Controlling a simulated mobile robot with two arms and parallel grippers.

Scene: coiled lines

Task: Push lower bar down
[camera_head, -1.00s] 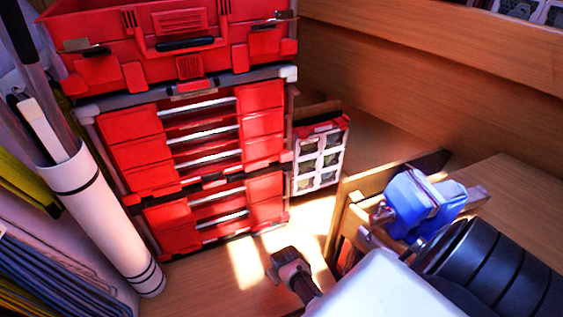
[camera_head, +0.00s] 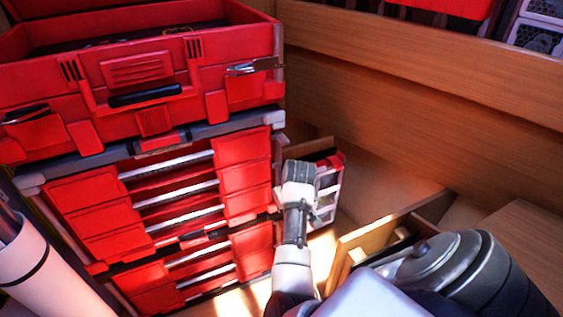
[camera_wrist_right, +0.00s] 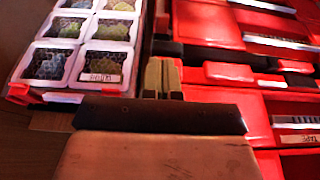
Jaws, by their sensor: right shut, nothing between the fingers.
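The red drawer stack stands at left in the head view, with silver bars across its drawer fronts. The lowest silver bar (camera_head: 207,275) is on the bottom drawer unit (camera_head: 255,243). I cannot tell which part is the lower bar. My right gripper shows in the right wrist view (camera_wrist_right: 162,76), its two tan fingers together and empty. They appear in front of the dark gap between the drawer fronts and a parts organizer; contact is unclear. In the head view my right wrist reaches to the stack's right side, and its fingertips are hidden. My left gripper is out of view.
The parts organizer (camera_wrist_right: 78,45) sits beside the stack, partly behind my wrist in the head view (camera_head: 328,185). An open red toolbox (camera_head: 140,75) tops the stack. Wooden walls (camera_head: 420,85) bound the right.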

